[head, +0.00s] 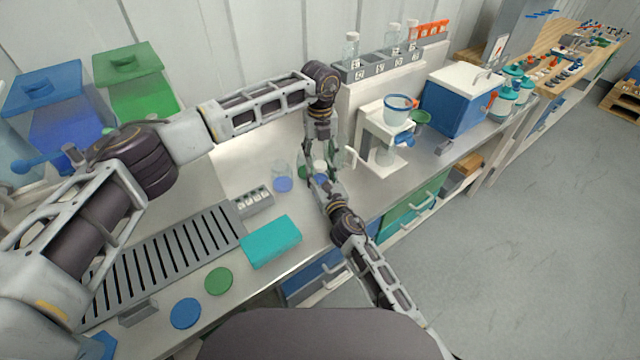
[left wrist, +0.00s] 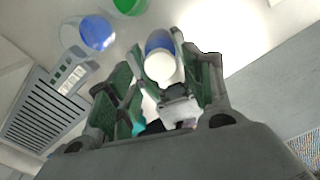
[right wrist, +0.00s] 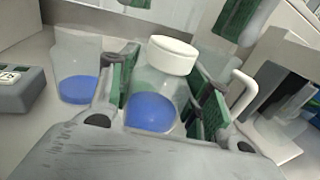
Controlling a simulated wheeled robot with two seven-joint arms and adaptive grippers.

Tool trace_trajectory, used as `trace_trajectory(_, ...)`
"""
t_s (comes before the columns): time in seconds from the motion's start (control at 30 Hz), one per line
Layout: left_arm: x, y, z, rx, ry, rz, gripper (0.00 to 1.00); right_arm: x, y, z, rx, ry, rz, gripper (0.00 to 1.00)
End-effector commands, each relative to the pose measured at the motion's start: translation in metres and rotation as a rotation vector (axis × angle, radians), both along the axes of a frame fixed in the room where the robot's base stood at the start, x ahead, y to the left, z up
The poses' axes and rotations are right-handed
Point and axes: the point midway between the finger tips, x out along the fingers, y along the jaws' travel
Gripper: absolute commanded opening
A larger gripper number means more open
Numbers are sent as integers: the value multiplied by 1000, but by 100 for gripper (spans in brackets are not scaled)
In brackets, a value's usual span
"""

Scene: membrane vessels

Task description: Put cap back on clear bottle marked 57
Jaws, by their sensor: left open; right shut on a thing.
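A clear bottle (right wrist: 152,105) with blue contents stands between the fingers of my right gripper (right wrist: 160,105), which is shut on its body. A white cap (right wrist: 172,55) sits on the bottle's mouth; I cannot tell whether it is screwed tight. The cap also shows in the left wrist view (left wrist: 160,67) and in the head view (head: 320,165). My left gripper (left wrist: 163,85) is open above the bottle, its fingers apart on either side of the cap in that view and apparently clear of it. No number 57 is readable on the bottle.
Another clear vessel with blue contents (right wrist: 76,78) stands left of the bottle, with a green one (left wrist: 130,5) nearby. A grey labelled block (head: 252,203), teal box (head: 270,242) and slotted rack (head: 165,262) lie left. A white stand (head: 384,150) is close on the right.

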Motion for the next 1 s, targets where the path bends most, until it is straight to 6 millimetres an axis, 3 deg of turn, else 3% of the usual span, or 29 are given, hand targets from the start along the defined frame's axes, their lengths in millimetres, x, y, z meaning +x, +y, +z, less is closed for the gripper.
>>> trace_trajectory(0.3,0,0,-26,0,1,0,52,0,0,0,0,0,0,0)
trace_trajectory(0.67,0,0,-29,1,1,0,52,0,0,0,0,0,0,0)
trace_trajectory(1.0,0,0,-29,1,1,0,11,0,0,0,0,0,0,0)
